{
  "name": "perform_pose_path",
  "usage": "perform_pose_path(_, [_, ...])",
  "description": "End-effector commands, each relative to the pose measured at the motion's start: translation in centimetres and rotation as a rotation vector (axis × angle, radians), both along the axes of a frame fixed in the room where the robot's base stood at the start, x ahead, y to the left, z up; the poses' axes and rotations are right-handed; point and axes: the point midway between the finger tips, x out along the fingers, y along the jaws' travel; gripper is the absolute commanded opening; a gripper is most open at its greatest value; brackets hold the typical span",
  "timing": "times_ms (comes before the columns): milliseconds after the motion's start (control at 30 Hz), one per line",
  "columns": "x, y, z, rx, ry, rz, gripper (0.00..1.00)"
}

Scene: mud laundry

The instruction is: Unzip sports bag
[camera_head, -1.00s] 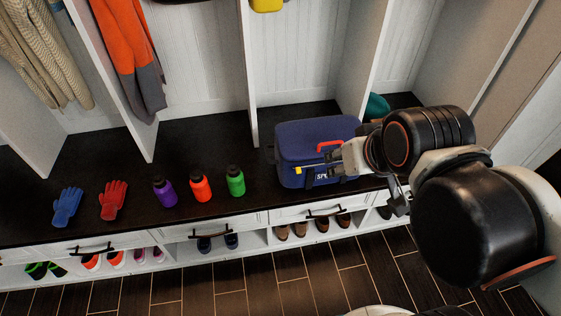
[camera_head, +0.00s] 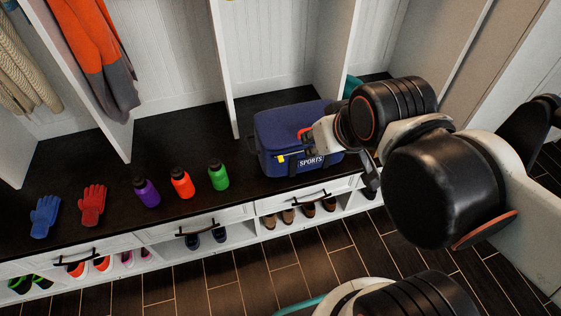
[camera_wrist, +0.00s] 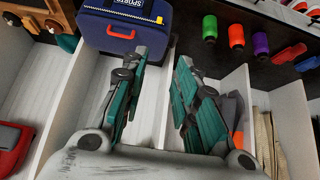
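The sports bag (camera_head: 270,130) is blue and sits on the dark bench top, its SPORTS label facing the front. In the wrist view the bag (camera_wrist: 95,28) fills the upper left, with a red handle (camera_wrist: 120,32) on it. A yellow zipper pull (camera_head: 281,158) is on the bag's left front; the wrist view shows it too (camera_wrist: 158,20). My gripper (camera_wrist: 162,60) is open, its two teal-padded fingers apart with nothing between them, pointing towards the bag's pull side. In the head view my arm hides part of the bag's right side and most of the gripper.
Green (camera_head: 218,174), red (camera_head: 182,183) and purple (camera_head: 146,192) bottles stand left of the bag. Red (camera_head: 91,205) and blue (camera_head: 45,217) gloves lie farther left. White dividers (camera_head: 240,70) rise behind the bench. Drawers and shoe cubbies are below it.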

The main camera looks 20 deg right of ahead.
Motion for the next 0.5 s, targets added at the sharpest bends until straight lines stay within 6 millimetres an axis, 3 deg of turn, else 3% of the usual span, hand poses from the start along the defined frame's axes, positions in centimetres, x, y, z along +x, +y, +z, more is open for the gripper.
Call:
perform_pose_path(100, [0.5, 0.1, 0.2, -0.008, 0.009, 0.018, 0.00])
perform_pose_path(500, [5.8, 0.8, 0.9, -0.096, 0.108, 0.240, 0.00])
